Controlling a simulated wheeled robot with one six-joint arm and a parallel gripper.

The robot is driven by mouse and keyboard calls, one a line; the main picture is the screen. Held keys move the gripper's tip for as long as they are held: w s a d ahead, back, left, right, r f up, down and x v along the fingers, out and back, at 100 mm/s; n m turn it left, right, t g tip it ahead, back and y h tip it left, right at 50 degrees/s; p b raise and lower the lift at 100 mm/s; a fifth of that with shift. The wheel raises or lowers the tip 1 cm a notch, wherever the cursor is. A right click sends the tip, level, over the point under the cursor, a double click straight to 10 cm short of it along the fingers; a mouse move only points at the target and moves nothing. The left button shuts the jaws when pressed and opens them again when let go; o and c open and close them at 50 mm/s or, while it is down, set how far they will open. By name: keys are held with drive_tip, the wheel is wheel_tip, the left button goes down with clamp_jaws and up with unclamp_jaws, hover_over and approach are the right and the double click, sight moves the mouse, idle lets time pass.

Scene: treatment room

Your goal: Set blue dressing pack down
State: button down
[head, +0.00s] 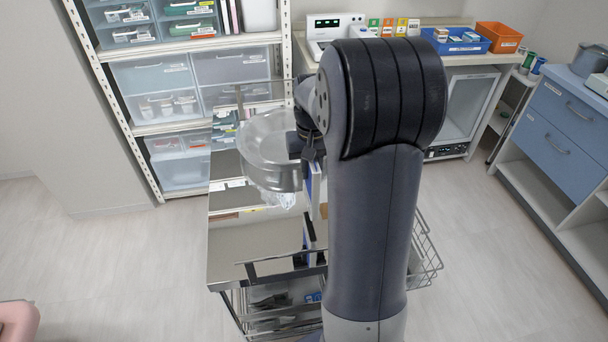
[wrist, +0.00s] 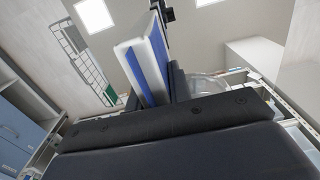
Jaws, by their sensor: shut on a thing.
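The blue dressing pack (wrist: 147,62), blue and white with flat faces, stands between the dark fingers of my gripper (wrist: 155,85) in the wrist view. The gripper is shut on it. I cannot tell whether the pack touches any surface.
Shelves with bins (head: 150,75) stand behind. The trolley's front left area is bare.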

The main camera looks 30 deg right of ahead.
drive_tip(key=shift+f, duration=2.35)
drive_tip(key=shift+f, duration=0.2)
drive_tip(key=c, duration=1.3)
unclamp_jaws()
drive_tip(key=shift+r, duration=0.2)
wheel_tip(320, 180, up, 12)
drive_tip(key=shift+r, duration=0.1)
drive_tip(key=shift+f, duration=0.2)
